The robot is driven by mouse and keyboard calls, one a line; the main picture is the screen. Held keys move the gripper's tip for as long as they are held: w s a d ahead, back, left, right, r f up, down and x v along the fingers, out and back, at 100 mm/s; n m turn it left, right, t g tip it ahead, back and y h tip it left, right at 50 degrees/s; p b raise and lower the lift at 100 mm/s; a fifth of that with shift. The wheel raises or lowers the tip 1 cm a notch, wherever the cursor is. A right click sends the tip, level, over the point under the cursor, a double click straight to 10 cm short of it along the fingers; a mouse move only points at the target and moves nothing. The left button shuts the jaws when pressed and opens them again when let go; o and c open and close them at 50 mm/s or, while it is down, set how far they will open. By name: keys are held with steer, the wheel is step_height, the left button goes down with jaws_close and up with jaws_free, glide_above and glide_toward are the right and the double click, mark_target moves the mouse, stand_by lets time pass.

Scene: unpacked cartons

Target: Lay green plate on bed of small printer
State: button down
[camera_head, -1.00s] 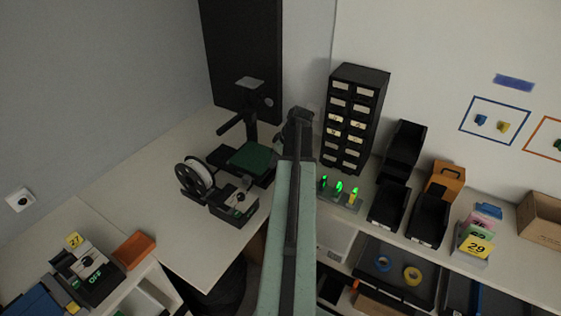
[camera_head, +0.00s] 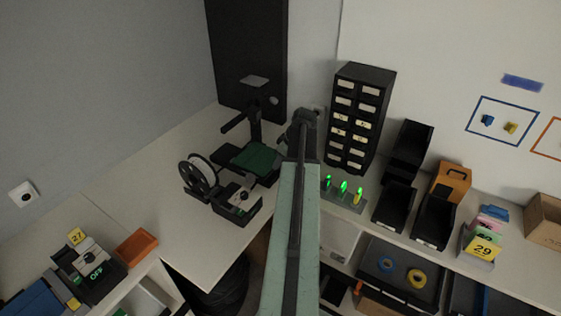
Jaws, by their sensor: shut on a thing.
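The small printer is black, with an upright post and side arm (camera_head: 240,122), a filament spool (camera_head: 200,175) on its left and a control box (camera_head: 237,201) in front. It stands on the pale bench near the corner. The dark green plate (camera_head: 254,158) is over the printer's bed, slightly tilted in view. I cannot tell whether it touches the bed, which it mostly hides. My gripper (camera_head: 280,156) is at the plate's right edge, shut on it. The fingertips are dark and partly hidden behind my arm.
A tall black drawer cabinet (camera_head: 358,118) stands right of my arm. A rack with green-lit items (camera_head: 343,195), black bins (camera_head: 394,206) and an orange box (camera_head: 452,181) are farther right. The bench front is clear.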

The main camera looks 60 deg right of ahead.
steer(key=shift+f+b, duration=0.5)
steer(key=shift+f, duration=0.1)
steer(key=c, duration=1)
jaws_free()
steer(key=shift+r, duration=0.1)
steer(key=shift+o, duration=0.2)
steer(key=shift+r+p, duration=1.7)
steer(key=shift+p, duration=0.1)
steer(key=shift+f, duration=0.1)
